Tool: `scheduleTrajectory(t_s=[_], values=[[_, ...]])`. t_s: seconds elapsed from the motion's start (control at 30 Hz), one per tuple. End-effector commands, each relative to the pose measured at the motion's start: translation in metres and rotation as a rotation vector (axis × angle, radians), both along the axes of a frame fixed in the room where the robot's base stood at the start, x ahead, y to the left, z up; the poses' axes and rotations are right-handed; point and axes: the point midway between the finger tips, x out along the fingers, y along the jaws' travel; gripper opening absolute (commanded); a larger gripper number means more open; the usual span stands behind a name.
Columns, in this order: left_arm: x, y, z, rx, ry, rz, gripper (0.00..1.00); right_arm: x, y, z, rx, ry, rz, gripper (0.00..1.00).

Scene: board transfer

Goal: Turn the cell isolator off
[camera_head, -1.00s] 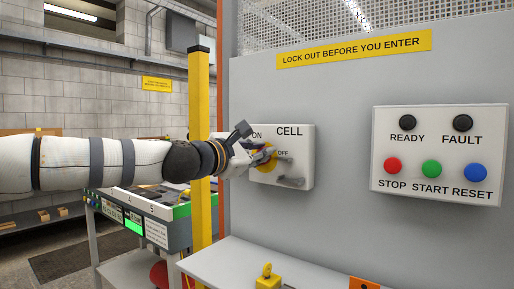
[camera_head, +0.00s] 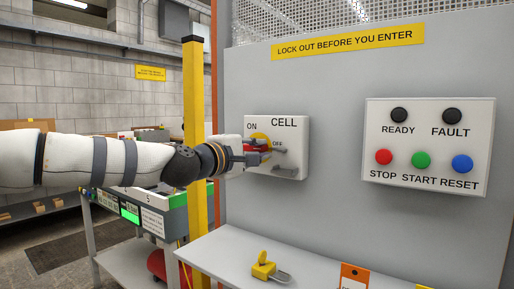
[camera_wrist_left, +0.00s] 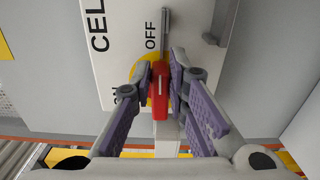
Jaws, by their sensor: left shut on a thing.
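The cell isolator is a pale box (camera_head: 300,135) on the grey panel, marked CELL, ON and OFF. Its yellow round plate (camera_head: 262,138) carries a red handle (camera_head: 248,148), which looks roughly level in the head view. My left gripper (camera_head: 262,151) comes from the left and is shut on the red handle. In the left wrist view the red handle (camera_wrist_left: 160,92) lies between the two fingers of the left gripper (camera_wrist_left: 160,78), with the OFF mark above it. The ON mark is partly covered by a finger there. My right gripper is not in view.
A button box (camera_head: 428,147) hangs to the right on the panel. A yellow padlock (camera_head: 264,268) lies on the shelf (camera_head: 225,250) below, with an orange tag (camera_head: 354,278) nearer the front. A yellow post (camera_head: 195,120) stands left of the panel, behind my arm.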

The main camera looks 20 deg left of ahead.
Motion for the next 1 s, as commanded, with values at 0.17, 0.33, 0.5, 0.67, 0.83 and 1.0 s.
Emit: scheduleTrajectory(t_s=[0.17, 0.33, 0.5, 0.67, 0.83, 1.0], values=[[0.0001, 0.0007, -0.0001, 0.037, -0.015, 0.002, 0.00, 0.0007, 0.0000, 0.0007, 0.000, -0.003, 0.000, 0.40], [0.0002, 0.0009, -0.0005, 0.054, -0.022, 0.002, 0.00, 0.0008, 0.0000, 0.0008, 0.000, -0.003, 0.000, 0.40], [0.0003, 0.0009, -0.0006, 0.057, -0.023, 0.003, 0.00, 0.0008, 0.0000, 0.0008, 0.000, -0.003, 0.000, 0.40], [0.0004, 0.0010, -0.0005, 0.056, -0.022, 0.003, 0.00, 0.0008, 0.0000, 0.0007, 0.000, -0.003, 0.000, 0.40], [0.0003, 0.0008, -0.0006, 0.055, -0.022, 0.002, 0.35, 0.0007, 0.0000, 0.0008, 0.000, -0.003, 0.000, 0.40], [0.0002, 0.0004, -0.0009, 0.054, -0.021, 0.001, 0.35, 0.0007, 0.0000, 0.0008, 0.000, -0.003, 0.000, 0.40]])
